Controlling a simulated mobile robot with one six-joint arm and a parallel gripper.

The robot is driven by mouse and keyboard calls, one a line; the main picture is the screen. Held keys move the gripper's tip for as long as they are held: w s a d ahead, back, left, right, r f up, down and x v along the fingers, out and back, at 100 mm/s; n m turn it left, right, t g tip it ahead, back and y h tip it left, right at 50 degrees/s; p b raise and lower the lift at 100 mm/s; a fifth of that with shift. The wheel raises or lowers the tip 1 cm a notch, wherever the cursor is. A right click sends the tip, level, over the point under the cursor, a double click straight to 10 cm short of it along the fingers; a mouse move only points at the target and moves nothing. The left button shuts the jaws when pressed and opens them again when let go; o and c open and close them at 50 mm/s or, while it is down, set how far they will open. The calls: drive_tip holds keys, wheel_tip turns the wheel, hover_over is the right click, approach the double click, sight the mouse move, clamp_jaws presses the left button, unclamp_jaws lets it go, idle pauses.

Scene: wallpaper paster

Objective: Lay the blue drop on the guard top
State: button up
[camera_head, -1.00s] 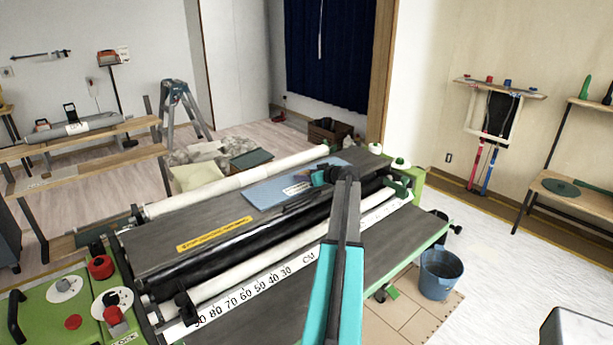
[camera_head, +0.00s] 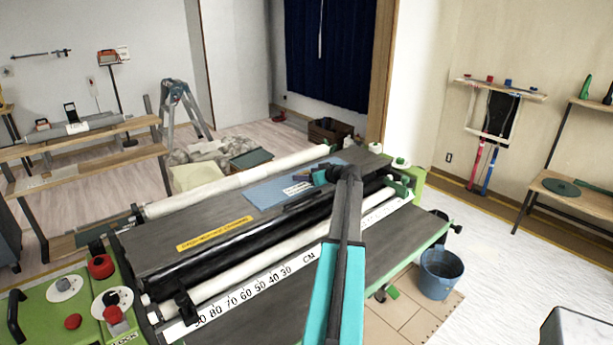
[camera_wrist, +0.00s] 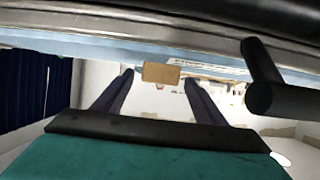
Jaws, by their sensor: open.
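The blue drop (camera_head: 280,191) is a flat light-blue sheet with a white label. It lies across the dark grey guard top (camera_head: 190,226) of the green pasting machine, toward its right half. My gripper (camera_head: 322,175) is at the right part of the sheet, partly hidden by my arm in the head view. In the wrist view, my gripper (camera_wrist: 157,90) has its two dark fingers spread apart with no sheet between them. A pale blue strip (camera_wrist: 100,40), likely the drop's edge, runs across the top there. I cannot tell whether the fingers touch the sheet.
White rollers (camera_head: 240,185) run along the machine's back and front. A black bar (camera_wrist: 270,80) is close to my gripper in the wrist view. Red knobs (camera_head: 101,266) stand on the left end panel. A blue bucket (camera_head: 440,273) stands on the floor at right.

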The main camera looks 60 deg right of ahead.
drive_tip(key=b+v, duration=0.2)
drive_tip(key=v, duration=0.9)
drive_tip(key=shift+b, duration=0.35)
drive_tip(key=shift+s+a, duration=0.1)
drive_tip(key=shift+s, duration=0.05)
